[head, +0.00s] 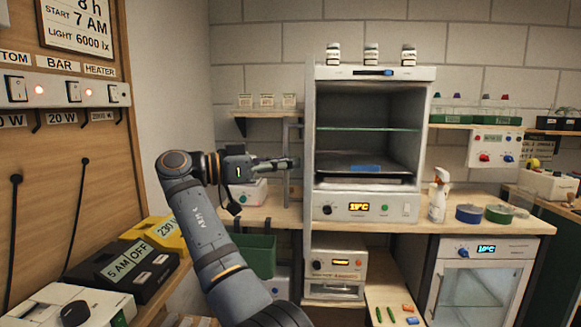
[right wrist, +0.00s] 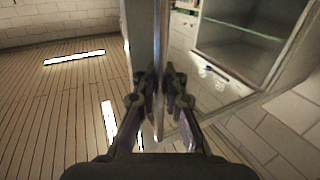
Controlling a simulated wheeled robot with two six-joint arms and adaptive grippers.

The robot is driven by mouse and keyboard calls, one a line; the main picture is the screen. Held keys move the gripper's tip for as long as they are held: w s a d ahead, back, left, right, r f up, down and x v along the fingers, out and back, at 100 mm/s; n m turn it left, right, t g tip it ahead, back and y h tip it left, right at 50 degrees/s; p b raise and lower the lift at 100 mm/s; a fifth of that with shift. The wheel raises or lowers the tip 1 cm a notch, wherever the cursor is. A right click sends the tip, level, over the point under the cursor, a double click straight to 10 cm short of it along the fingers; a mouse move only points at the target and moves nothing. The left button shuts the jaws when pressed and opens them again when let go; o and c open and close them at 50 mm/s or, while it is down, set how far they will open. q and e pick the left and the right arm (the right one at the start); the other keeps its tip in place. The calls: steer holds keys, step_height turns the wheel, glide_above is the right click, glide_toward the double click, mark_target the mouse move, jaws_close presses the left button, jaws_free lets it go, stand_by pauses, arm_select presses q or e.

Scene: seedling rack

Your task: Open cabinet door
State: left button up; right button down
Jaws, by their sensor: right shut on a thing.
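The white cabinet (head: 420,150) stands on the counter with its front open, showing a glass shelf and a lower shelf inside. Its door (head: 309,150) is swung out on the left side and seen nearly edge-on. A grey upright handle (head: 287,135) is on the door's left face. My right gripper (head: 292,163) is shut on the handle from the left. In the right wrist view, the fingers (right wrist: 160,90) close on an upright bar (right wrist: 158,45), with the open cabinet (right wrist: 245,45) at the upper right. My left gripper is not in view.
Three small jars (head: 371,54) stand on the cabinet top. A spray bottle (head: 438,195) and tape rolls (head: 469,213) are on the counter to the right. A green bin (head: 256,254) hangs below my forearm. A panel with switches (head: 72,91) is at the left.

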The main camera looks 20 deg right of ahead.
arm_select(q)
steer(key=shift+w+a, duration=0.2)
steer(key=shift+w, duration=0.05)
arm_select(e)
steer(key=shift+w+a+f, duration=0.15)
steer(key=shift+a, duration=0.1)
steer(key=c, duration=1.4)
jaws_free()
steer(key=shift+c, duration=0.2)
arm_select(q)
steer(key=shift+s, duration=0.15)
